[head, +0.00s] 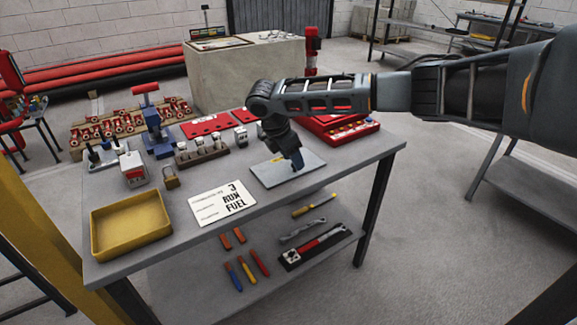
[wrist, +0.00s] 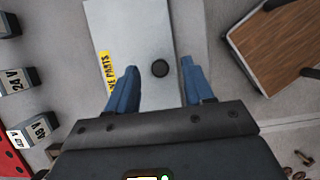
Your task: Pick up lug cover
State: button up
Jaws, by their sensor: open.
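A small round black piece (wrist: 160,68), which looks like the lug cover, lies on a pale grey plate (wrist: 112,18) in the wrist view. The plate also shows on the table in the head view (head: 262,177). It carries a yellow label (wrist: 105,73) reading partly "PARTS". My gripper (head: 298,164) points down over the plate. In the wrist view its two blue fingers (wrist: 160,74) are open, apart on either side of the black piece, with nothing held between them. In the head view I cannot make out the black piece; my gripper probably hides it.
A red case (head: 345,128) sits behind my gripper. Tools lie on the lower shelf.

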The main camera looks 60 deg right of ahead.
jog(key=shift+s+d+f, duration=0.15)
jog(key=shift+d+f, duration=0.05)
jog(key=shift+f, duration=0.5)
jog(key=shift+c, duration=0.3)
grip_shut()
